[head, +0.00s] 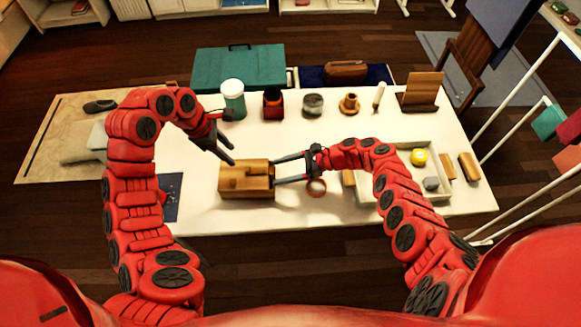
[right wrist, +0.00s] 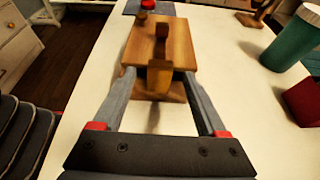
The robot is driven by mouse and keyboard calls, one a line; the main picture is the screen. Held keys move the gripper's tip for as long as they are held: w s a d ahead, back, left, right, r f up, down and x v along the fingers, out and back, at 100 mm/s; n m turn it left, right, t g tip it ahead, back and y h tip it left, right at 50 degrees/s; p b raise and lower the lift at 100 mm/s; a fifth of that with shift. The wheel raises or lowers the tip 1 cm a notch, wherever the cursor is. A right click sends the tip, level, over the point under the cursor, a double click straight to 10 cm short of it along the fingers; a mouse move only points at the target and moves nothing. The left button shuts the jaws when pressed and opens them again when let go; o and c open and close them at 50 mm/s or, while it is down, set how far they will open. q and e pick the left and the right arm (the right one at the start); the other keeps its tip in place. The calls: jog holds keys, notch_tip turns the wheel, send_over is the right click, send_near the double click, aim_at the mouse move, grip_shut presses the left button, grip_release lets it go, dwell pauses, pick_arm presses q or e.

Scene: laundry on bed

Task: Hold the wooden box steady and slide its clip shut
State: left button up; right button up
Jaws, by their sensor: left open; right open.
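The wooden box (head: 240,184) sits on the white table near its front middle. In the right wrist view the box (right wrist: 178,45) shows its flat top, with an upright wooden piece (right wrist: 159,78) at its near end, which looks like the clip. My right gripper (head: 276,169) is open at the box's right end. In the right wrist view its fingers (right wrist: 158,80) stand on either side of the upright piece, with gaps visible. My left gripper (head: 232,154) is open and empty, just above and behind the box's left part. The clip's exact position is unclear in the head view.
A roll of tape (head: 316,188) lies right of the box. A white tray (head: 437,192) holds small items at the right. A dark blue mat (head: 170,196) lies at the left.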

jog(key=shift+c, duration=0.3)
grip_shut()
dwell(0.6)
pick_arm(q)
jog(key=shift+c, duration=1)
jog(key=shift+w+a+r, duration=0.15)
jog(key=shift+w+a, duration=0.15)
jog(key=shift+c, duration=1.3)
jog(key=w+a+n, duration=0.1)
jog(key=a, duration=0.1)
jog(key=w+a+n, duration=0.2)
jog(key=w+a+r+n+t+h, duration=0.1)
jog(key=shift+w+a, duration=0.3)
jog(key=shift+a, duration=0.1)
grip_shut()
jog(key=w+a+f+n+h, duration=0.1)
jog(key=a+f+n+h, duration=0.15)
jog(key=a+n, duration=0.7)
jog(key=s+d+f+n+g+h, duration=0.1)
jog(key=s+d+n+g+h, duration=0.1)
jog(key=s+d+n, duration=0.1)
jog(key=shift+s+d, duration=0.9)
jog(key=shift+s, duration=0.25)
